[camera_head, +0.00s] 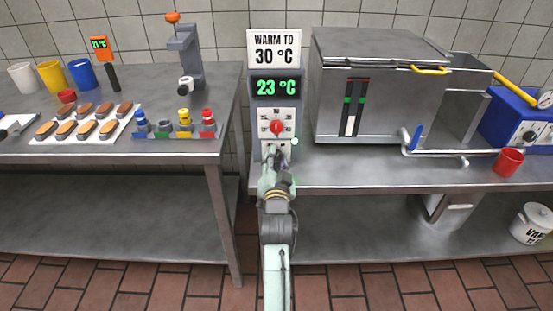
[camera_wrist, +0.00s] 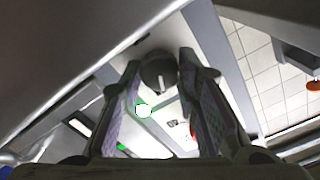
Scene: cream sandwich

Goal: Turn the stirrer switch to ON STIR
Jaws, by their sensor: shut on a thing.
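A grey control panel (camera_head: 259,128) stands at the back, between the two tables. Below its red knob (camera_head: 277,127), my gripper (camera_head: 276,153) reaches the lower part of the panel and hides what is there. In the wrist view, the fingers of my gripper (camera_wrist: 160,64) are shut on a dark round knob with a pale pointer mark, which I take as the stirrer switch (camera_wrist: 158,77). Its labels cannot be read. A bright green-rimmed light (camera_wrist: 143,111) shows beside the left finger. The red knob shows partly by the right finger (camera_wrist: 193,131).
The panel's display (camera_head: 276,87) reads 23 °C under a sign (camera_head: 274,48) reading "WARM TO 30 °C". A large steel tank (camera_head: 385,90) stands close on the right. The left table (camera_head: 140,75) holds cups, a tray of pastries and coloured-topped items.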

